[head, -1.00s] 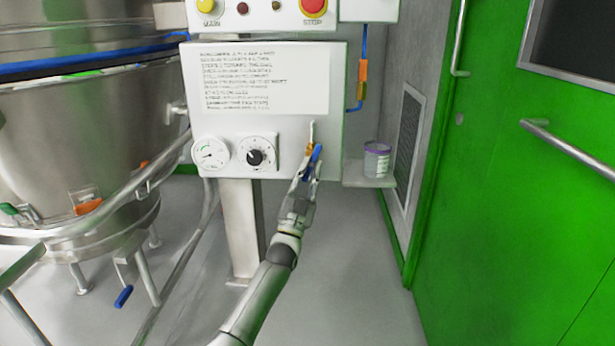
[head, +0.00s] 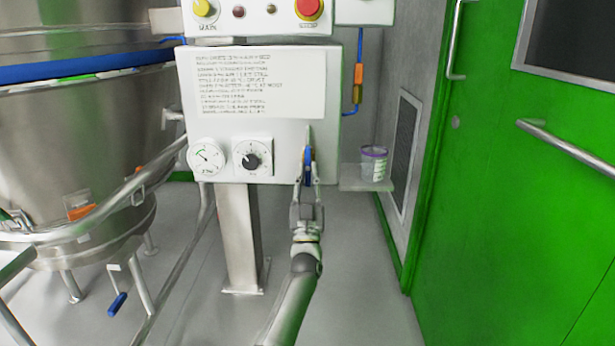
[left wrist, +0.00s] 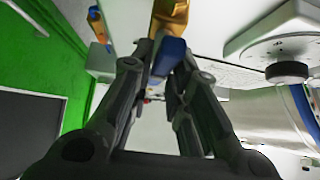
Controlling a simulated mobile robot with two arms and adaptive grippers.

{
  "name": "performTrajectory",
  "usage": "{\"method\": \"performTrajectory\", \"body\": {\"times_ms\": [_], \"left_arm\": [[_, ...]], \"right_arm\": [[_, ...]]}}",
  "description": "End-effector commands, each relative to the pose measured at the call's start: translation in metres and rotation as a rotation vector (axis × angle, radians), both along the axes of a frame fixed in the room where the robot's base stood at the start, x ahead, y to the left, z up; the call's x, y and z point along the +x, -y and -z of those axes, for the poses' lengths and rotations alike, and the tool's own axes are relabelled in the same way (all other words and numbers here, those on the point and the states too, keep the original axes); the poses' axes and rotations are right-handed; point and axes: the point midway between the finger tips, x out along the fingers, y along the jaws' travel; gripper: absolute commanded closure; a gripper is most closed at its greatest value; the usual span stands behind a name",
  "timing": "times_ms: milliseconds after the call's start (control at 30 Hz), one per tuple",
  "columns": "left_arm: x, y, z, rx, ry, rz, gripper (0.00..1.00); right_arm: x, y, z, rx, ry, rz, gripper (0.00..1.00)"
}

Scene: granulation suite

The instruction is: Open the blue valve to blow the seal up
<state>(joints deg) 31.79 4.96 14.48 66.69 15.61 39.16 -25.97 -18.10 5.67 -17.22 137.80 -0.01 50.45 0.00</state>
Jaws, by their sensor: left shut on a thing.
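The blue valve handle (head: 308,158) is on the lower right of the white control panel (head: 328,80) and stands about upright in the head view. My left gripper (head: 308,179) reaches up from below and is shut on the handle, one finger on each side. In the left wrist view the blue handle (left wrist: 170,52) shows between the fingertips (left wrist: 165,64), with the brass valve body (left wrist: 170,15) beyond it. The fingers hide part of the handle. My right gripper is in neither view.
A pressure gauge (head: 207,158) and a black dial knob (head: 251,161) sit left of the valve. A small shelf (head: 352,185) with a purple-lidded tub (head: 373,163) is close on the right. A steel vessel (head: 75,150) stands left, a green door (head: 500,200) right.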

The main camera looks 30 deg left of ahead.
Motion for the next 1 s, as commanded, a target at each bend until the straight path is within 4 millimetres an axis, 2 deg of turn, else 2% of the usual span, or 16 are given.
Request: {"method": "performTrajectory", "body": {"times_ms": [167,200,333,733,1000], "left_arm": [[0.0,0.0,0.0,0.0,0.0,0.001,1.0],[0.0,0.0,0.0,0.0,0.0,0.001,0.79],[0.0,0.0,0.0,0.001,0.0,0.001,0.64],[-0.004,0.003,0.005,0.0,-0.001,0.001,0.64],[-0.035,0.022,0.043,0.0,-0.004,0.001,0.64]], "right_arm": [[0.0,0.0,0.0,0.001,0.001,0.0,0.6],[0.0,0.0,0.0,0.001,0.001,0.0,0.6],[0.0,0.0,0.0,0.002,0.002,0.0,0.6],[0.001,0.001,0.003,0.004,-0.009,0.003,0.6],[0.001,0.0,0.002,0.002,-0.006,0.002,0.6]]}}
